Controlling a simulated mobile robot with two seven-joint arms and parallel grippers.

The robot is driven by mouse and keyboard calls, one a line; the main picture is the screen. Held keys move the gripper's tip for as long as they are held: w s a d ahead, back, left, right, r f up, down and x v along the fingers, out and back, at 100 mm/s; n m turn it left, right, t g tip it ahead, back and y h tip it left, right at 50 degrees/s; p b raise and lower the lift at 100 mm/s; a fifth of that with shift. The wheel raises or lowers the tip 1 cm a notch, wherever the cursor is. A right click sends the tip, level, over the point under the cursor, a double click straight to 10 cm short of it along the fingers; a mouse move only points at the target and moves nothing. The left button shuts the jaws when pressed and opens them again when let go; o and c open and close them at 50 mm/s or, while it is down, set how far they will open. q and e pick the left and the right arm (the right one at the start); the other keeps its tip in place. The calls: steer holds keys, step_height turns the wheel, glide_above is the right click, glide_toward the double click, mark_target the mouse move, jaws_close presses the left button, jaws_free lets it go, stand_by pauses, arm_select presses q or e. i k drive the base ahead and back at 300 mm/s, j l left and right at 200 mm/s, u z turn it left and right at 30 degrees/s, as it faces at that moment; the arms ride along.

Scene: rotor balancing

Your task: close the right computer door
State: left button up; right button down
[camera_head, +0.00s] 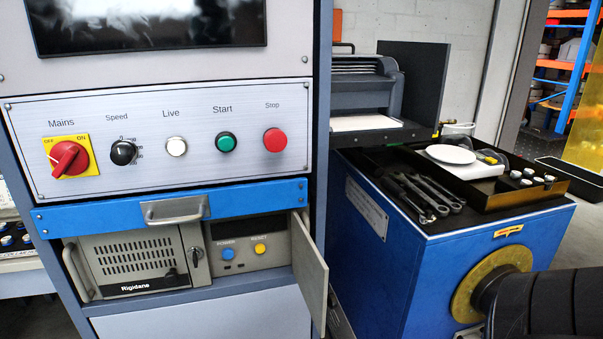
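The right computer door (311,273) is a grey-beige panel on the right side of the computer bay. It stands open, swung out toward me from the bay's right edge. Behind it, the computer front (246,244) is exposed, with a blue POWER button (228,254) and a yellow RESET button (260,248). The left computer door (135,259), with a vent grille and the label "Rigidano", looks shut. It has a handle (76,271) on its left and a lock (197,256) on its right. Neither of my grippers is in view.
A blue drawer front (105,214) with a metal handle (174,210) sits above the bay, below the control panel (200,110). A blue cabinet (375,270) with wrenches (425,193) on top stands to the right. A dark ribbed body (550,305) fills the lower right corner.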

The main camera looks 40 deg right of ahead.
mark_target(310, 269)
steer(key=l+z, duration=0.15)
steer(key=l, duration=0.3)
steer(key=i+l+z, duration=0.2)
steer(key=l, duration=0.25)
steer(key=l+z, duration=0.15)
steer(key=l, duration=0.35)
